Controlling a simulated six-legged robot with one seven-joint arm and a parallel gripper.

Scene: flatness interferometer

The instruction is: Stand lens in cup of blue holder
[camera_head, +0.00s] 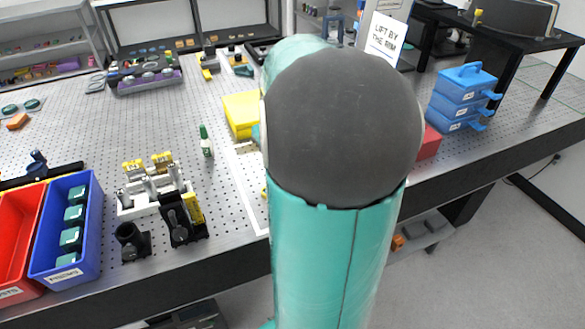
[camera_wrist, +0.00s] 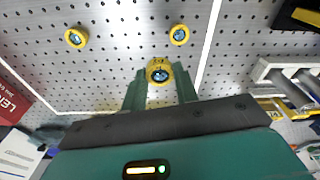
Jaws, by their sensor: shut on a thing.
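In the wrist view, a lens in a yellow ring (camera_wrist: 160,70) sits between the two fingertips of my gripper (camera_wrist: 160,80). My gripper is shut on it, above the perforated table. In the head view my own arm hides the gripper and this lens. I cannot clearly pick out the blue holder or its cup in either view. A small dark blue object (camera_head: 38,163) stands at the left in the head view, but I cannot tell whether it is the holder.
Two more yellow rings (camera_wrist: 76,37) (camera_wrist: 179,35) lie on the table in the wrist view. In the head view, a blue bin (camera_head: 92,262), a red bin (camera_head: 22,240), yellow-and-black mounts (camera_head: 183,220), a green bottle (camera_head: 206,142) and stacked blue boxes (camera_head: 462,92) stand around.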

